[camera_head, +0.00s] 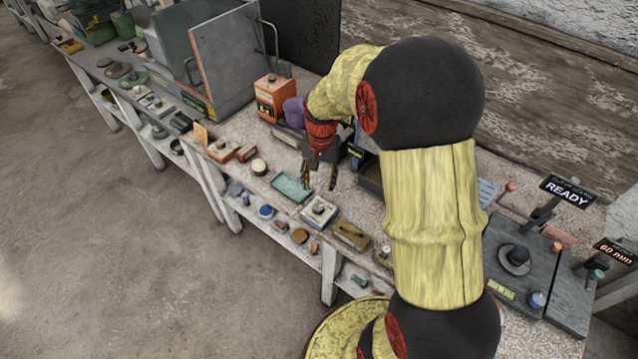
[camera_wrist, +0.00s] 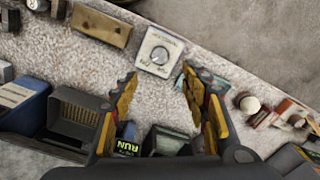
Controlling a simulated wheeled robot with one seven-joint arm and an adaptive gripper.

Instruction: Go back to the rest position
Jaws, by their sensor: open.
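My gripper (camera_head: 319,178) is open above the speckled bench top (camera_head: 227,136). Its two yellow-padded fingers stand apart with nothing between them, as the wrist view (camera_wrist: 160,100) also shows. A pale box with a round dial (camera_wrist: 160,51) lies just beyond the fingertips in the wrist view.
A brown box (camera_head: 351,235) lies right of the dial box. An orange box (camera_head: 274,97) and a purple cup (camera_head: 294,111) stand behind the gripper. A large grey panel (camera_head: 229,60) stands at the back left. Signs (camera_head: 566,191) stand at the right. Open floor lies left.

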